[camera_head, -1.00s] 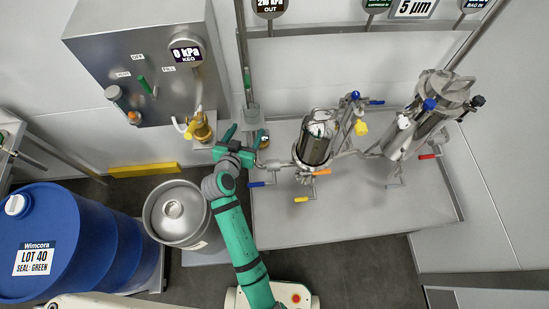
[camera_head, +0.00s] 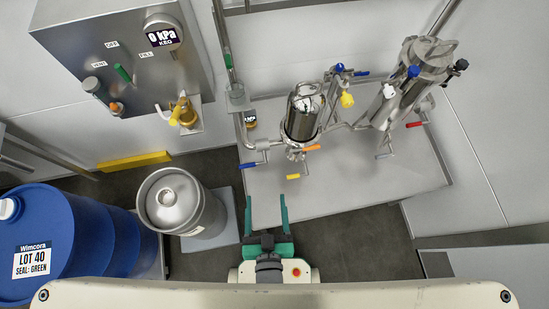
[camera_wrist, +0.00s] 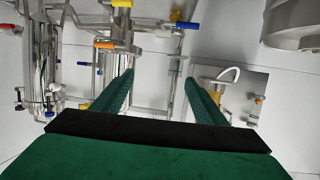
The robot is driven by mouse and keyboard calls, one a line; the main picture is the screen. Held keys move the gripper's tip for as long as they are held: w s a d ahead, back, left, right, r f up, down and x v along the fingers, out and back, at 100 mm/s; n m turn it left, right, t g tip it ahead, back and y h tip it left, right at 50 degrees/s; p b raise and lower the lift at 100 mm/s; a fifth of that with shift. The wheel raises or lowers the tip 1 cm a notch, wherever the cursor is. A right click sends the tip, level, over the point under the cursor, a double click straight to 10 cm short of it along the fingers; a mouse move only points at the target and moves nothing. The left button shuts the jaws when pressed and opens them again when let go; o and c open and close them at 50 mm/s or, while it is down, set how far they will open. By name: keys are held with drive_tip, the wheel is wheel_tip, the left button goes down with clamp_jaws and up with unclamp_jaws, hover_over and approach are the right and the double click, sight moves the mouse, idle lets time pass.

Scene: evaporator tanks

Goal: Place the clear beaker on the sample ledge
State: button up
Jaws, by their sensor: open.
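A small pale see-through shape (camera_head: 237,97), which looks like the clear beaker, stands at the upright pipe by the back left corner of the bench. It is too small to tell exactly what it rests on, and I cannot clearly make out the sample ledge. My gripper (camera_head: 266,212) is open and empty, low in the head view, well in front of that shape and apart from everything. In the wrist view, its two green fingers (camera_wrist: 157,85) are spread with nothing held between them.
A steel bench (camera_head: 330,190) carries a filter housing (camera_head: 302,112) with coloured valve handles and a larger steel vessel (camera_head: 410,85). A keg (camera_head: 178,200) and a blue drum (camera_head: 60,235) stand left. Dark floor is free at right.

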drive_tip(key=s+d+r+h, duration=0.1)
drive_tip(key=s+d+r, duration=0.1)
drive_tip(key=s+r, duration=0.3)
drive_tip(key=shift+d+r+m+t, duration=0.2)
drive_tip(key=shift+r+m+t, duration=0.1)
drive_tip(key=shift+r+t, duration=0.1)
drive_tip(key=shift+s, duration=0.2)
drive_tip(key=shift+w, duration=0.15)
idle(0.8)
